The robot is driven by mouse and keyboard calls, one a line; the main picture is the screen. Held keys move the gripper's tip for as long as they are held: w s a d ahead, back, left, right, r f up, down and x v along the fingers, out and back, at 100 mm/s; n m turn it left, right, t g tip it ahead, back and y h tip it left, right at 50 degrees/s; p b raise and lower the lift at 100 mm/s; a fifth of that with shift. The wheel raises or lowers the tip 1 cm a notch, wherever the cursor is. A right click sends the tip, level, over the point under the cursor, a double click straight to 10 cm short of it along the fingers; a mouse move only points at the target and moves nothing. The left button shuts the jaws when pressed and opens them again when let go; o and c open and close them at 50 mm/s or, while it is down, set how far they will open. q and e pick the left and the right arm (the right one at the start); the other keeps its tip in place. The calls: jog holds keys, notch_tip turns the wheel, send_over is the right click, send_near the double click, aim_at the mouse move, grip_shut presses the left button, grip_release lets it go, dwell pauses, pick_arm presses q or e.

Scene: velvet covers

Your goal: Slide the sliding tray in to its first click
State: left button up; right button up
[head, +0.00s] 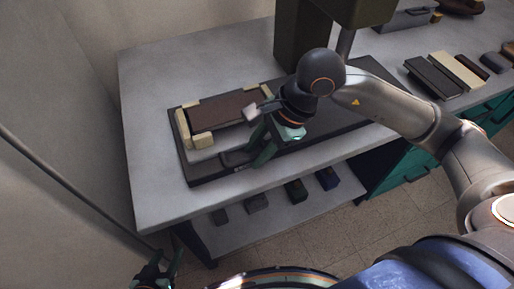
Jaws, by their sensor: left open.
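The sliding tray appears to be the brown flat panel (222,107) with cream corner blocks, on a long dark base (188,170) on the grey table. Its right end is hidden behind my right gripper. My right gripper (256,152) points down at the tray's front right, over the dark base. Its teal fingers are seen side-on; whether they are apart or touch anything is unclear. A small pale grey piece (250,111) shows beside it. My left gripper (155,272) is low at the bottom left, below the table's height, open and away from the tray.
An olive machine column (296,40) rises behind the base. Dark and cream bars (455,70) lie at the right of the table. A lower shelf (275,225) holds several small dark blocks. Teal drawers (405,175) are at right. The table's left end is clear.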

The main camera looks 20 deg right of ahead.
grip_shut()
dwell(1.1)
